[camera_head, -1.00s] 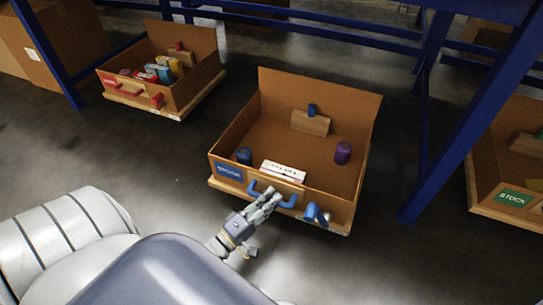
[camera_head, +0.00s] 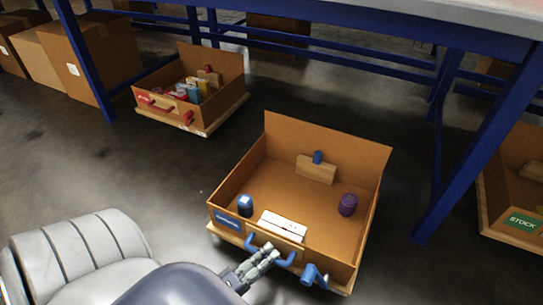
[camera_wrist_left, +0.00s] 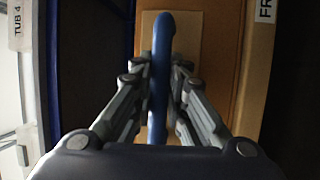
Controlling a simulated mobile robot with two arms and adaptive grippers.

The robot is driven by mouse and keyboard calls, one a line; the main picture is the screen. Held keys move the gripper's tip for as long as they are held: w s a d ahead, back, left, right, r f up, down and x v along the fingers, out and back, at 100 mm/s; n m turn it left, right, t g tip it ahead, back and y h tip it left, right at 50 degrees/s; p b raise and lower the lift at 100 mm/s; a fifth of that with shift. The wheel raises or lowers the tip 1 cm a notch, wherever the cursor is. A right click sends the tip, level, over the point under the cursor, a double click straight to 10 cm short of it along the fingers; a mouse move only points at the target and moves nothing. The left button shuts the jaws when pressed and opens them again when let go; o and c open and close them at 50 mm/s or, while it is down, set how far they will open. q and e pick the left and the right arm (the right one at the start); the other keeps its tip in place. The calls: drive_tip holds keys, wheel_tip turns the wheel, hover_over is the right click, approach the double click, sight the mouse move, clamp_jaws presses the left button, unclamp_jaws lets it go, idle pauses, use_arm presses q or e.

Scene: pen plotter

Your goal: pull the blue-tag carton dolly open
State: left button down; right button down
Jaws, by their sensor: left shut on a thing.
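The blue-tag carton dolly (camera_head: 255,195) is an open cardboard box on a low wooden base, in the middle of the head view. A blue tag (camera_head: 227,220) and a blue handle (camera_head: 284,260) are on its front. My left gripper (camera_head: 268,254) is shut on the blue handle. In the left wrist view the handle (camera_wrist_left: 162,60) runs between the two fingers, my left gripper (camera_wrist_left: 161,95) closed around it. My right gripper is not in view.
A red-tag carton dolly (camera_head: 190,112) stands at the back left, and a green-tag one (camera_head: 515,225) at the right edge. Blue rack posts (camera_head: 478,145) rise beside the blue-tag dolly. Open floor (camera_head: 130,175) lies to the left.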

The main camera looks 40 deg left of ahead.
use_arm(q)
drive_tip(key=shift+s+d+f, duration=0.1)
drive_tip(key=shift+s+d, duration=0.05)
drive_tip(key=shift+s, duration=0.4)
drive_tip(key=c, duration=1.6)
unclamp_jaws()
drive_tip(key=shift+o, duration=0.2)
